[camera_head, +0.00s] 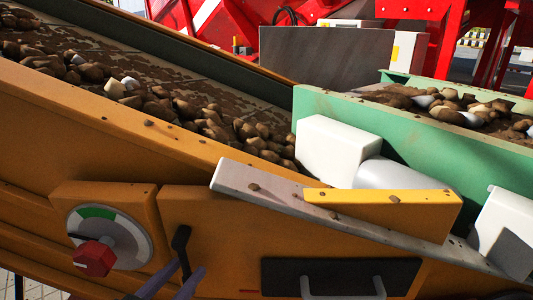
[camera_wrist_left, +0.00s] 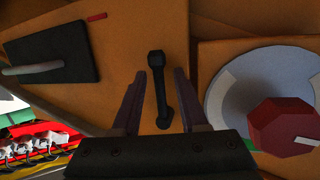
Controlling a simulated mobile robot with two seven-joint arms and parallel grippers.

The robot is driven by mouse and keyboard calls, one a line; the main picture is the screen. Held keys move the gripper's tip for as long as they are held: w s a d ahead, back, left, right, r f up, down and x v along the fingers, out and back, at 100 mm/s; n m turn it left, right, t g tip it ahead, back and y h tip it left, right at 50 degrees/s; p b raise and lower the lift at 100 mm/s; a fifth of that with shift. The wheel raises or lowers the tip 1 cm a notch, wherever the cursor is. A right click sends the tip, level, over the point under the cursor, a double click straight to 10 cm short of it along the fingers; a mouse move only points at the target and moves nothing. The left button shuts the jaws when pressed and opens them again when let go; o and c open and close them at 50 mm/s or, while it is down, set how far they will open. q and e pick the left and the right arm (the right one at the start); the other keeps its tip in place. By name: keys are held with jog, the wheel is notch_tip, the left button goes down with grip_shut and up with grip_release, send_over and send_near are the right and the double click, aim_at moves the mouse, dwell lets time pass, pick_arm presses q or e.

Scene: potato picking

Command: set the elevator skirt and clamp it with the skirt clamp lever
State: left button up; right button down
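The skirt clamp lever (camera_head: 181,247), a black handle with a knob end, stands on the orange side panel. In the left wrist view the lever (camera_wrist_left: 157,88) lies between the two dark purple fingers of my left gripper (camera_wrist_left: 158,76), with a gap on both sides. My left gripper (camera_head: 184,268) is open at the bottom of the head view. A long pale grey strip (camera_head: 285,202) with a yellow plate (camera_head: 390,208) slants down to the right along the elevator's side; it looks like the elevator skirt. My right gripper cannot be made out.
A red hexagonal knob (camera_head: 94,257) on a round dial stands left of the lever. A black panel with a grey handle (camera_head: 342,280) is to its right. Potatoes and soil lie on the belt (camera_head: 95,45) and in the green trough (camera_head: 420,150). White rounded parts cover some of the trough's side.

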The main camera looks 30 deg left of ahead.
pick_arm(q)
jog(key=p+v, duration=0.2)
jog(key=v, duration=0.8)
jog(key=shift+w+d+r, duration=0.1)
dwell(0.4)
